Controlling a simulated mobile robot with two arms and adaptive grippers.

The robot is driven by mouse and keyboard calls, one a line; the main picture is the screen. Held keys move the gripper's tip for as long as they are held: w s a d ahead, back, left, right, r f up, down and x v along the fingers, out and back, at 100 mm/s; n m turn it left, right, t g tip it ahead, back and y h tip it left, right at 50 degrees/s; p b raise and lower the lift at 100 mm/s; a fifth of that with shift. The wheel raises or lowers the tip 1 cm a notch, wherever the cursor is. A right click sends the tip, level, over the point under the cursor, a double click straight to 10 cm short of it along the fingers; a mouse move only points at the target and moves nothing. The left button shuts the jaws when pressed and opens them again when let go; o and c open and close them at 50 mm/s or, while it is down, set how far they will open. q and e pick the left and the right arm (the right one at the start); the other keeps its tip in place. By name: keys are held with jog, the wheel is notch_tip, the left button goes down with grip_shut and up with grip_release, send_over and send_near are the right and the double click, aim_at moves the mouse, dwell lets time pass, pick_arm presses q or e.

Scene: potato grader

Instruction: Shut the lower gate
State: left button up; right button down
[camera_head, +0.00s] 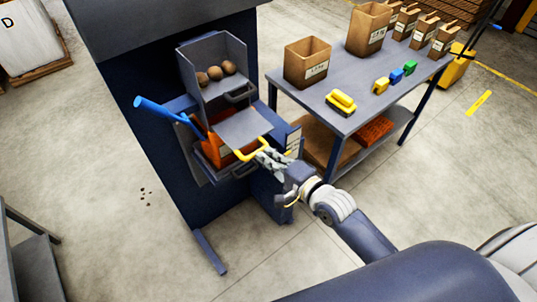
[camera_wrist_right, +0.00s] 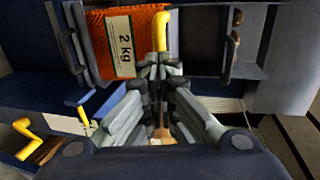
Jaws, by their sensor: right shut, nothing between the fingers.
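The grader's lower gate looks like the flat grey plate (camera_head: 243,126) that sticks out below the potato hopper. A yellow handle (camera_head: 251,151) is at its front edge. In the right wrist view the yellow handle (camera_wrist_right: 161,32) is just beyond my fingertips, beside the grey plate (camera_wrist_right: 198,40). My right gripper (camera_head: 263,158) is shut and empty, with its tips at the handle's right end. I cannot tell whether they touch it. The right gripper's fingers also show in the wrist view (camera_wrist_right: 157,62). My left gripper is not in view.
Above the plate, a grey hopper (camera_head: 213,52) holds several potatoes (camera_head: 215,72). An orange bag (camera_wrist_right: 110,42) labelled 2 kg hangs below the plate. A blue lever (camera_head: 158,108) sticks out left. A grey table (camera_head: 325,78) with boxes stands right.

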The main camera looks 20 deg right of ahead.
aim_at(240, 129)
jog(key=shift+w, duration=0.1)
jog(key=x, duration=0.4)
jog(key=r+x, duration=0.1)
jog(key=x, duration=0.2)
jog(key=r+b+x, duration=0.1)
jog(key=x, duration=0.3)
jog(key=shift+w+a+r, duration=0.1)
jog(key=shift+w+r, duration=0.05)
jog(key=shift+w, duration=0.4)
jog(key=shift+r, duration=0.15)
jog(key=shift+r, duration=0.1)
